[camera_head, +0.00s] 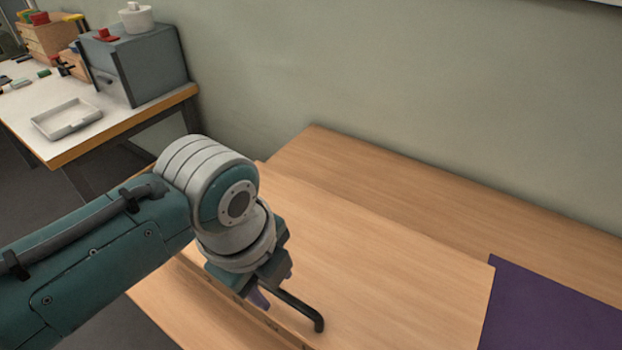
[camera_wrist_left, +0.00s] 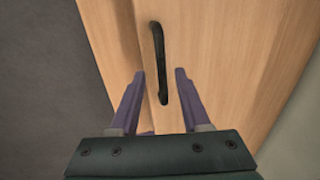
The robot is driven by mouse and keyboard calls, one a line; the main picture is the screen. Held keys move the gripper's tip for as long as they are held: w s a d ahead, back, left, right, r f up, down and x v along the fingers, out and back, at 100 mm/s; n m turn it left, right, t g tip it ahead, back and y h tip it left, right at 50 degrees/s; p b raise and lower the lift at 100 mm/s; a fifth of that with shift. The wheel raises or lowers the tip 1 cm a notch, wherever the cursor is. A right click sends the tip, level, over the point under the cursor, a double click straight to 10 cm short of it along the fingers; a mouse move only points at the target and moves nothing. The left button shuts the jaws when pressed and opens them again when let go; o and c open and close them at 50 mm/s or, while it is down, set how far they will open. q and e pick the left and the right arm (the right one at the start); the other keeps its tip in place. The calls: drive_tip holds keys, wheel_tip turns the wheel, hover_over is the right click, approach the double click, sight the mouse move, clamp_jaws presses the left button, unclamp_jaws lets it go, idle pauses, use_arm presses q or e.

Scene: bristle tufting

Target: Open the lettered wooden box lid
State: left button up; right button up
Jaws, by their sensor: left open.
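The wooden box lid (camera_head: 380,250) is a broad, light-brown panel that lies flat and looks shut. A black bar handle (camera_head: 305,310) is at its near edge; it also shows in the left wrist view (camera_wrist_left: 158,50). My left gripper (camera_head: 266,294) is at the handle, with its wrist hiding part of it. In the left wrist view its two purple fingers (camera_wrist_left: 160,72) are open, with the handle's lower part lying between them. I cannot tell whether they touch it. No lettering is readable. My right gripper is not in view.
A purple mat (camera_head: 545,310) lies to the right of the lid. The wooden surface behind the lid (camera_head: 430,185) is clear up to the wall. At the far left, a separate workbench (camera_head: 130,120) carries a grey cabinet (camera_head: 150,65) and a white tray (camera_head: 66,119).

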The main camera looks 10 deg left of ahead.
use_arm(q)
drive_tip(key=shift+w+d+f, duration=0.1)
drive_tip(key=shift+w+f, duration=0.15)
drive_tip(key=shift+f, duration=0.75)
clamp_jaws()
idle(0.8)
